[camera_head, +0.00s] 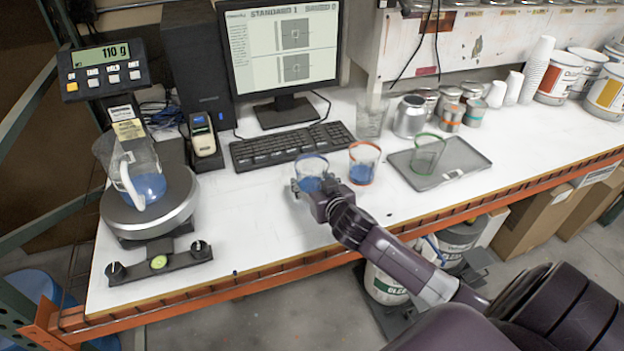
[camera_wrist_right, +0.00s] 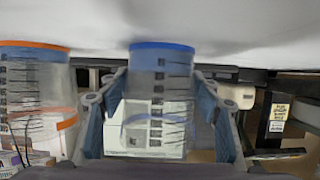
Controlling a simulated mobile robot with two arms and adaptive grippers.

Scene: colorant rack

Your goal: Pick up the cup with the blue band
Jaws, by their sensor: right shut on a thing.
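The clear cup with the blue band (camera_head: 311,168) is on the near side of the keyboard in the head view, with blue liquid in it. In the right wrist view the same cup (camera_wrist_right: 160,80) stands upright between the two fingers. My right gripper (camera_head: 312,186) is shut on this cup, one finger on each side of it. I cannot tell whether its base touches the table. My left gripper is not in view.
A cup with an orange band (camera_head: 364,164) stands close on the right. A green-banded cup (camera_head: 428,152) is on a grey tray (camera_head: 470,160). The keyboard (camera_head: 290,147) lies behind, and a scale (camera_head: 150,215) holding a pitcher (camera_head: 140,175) stands left.

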